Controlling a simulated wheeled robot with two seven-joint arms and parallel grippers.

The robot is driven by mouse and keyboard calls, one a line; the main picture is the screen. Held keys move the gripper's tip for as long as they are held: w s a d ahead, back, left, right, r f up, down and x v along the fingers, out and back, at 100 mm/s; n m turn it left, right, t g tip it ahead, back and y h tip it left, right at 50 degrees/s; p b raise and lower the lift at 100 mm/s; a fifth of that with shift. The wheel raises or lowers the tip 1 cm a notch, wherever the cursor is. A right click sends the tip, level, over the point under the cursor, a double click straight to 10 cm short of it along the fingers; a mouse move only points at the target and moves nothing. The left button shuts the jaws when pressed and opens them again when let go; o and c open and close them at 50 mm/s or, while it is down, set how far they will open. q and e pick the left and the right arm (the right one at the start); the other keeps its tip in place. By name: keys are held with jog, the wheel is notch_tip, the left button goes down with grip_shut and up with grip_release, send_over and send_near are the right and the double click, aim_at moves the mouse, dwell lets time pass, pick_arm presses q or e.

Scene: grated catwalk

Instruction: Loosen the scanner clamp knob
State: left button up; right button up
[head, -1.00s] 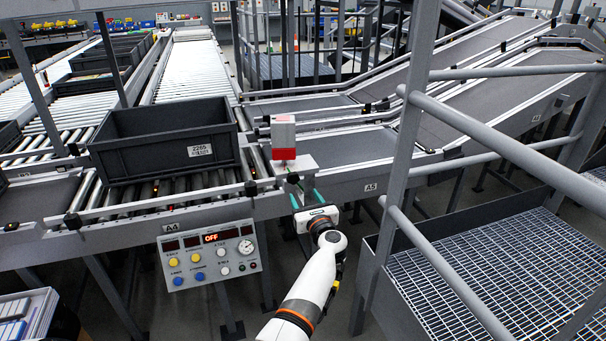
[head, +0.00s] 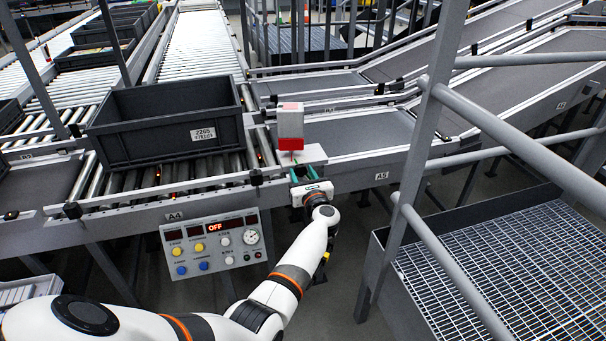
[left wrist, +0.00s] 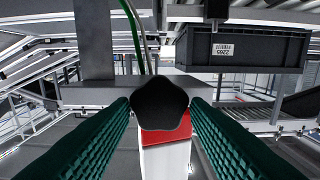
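The scanner (head: 290,128), a red and white box, stands on a pale clamp bracket (head: 313,153) at the conveyor edge. In the left wrist view the black lobed clamp knob (left wrist: 160,103) is in the middle, with the scanner (left wrist: 166,155) beyond it. My left gripper (head: 304,175) is at the bracket's front. In its wrist view its green fingers (left wrist: 160,110) are apart, one on each side of the knob. A narrow gap seems to show on both sides, so it does not look gripped. In the head view the knob is hidden by the gripper. My right gripper is not in view.
A grey tote (head: 165,125) sits on the rollers left of the scanner. A control panel (head: 212,245) reading OFF hangs below. Grey railings (head: 425,130) and a grated platform (head: 490,265) stand to the right of my arm.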

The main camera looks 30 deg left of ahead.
pick_arm(q)
jog(key=c, duration=0.6)
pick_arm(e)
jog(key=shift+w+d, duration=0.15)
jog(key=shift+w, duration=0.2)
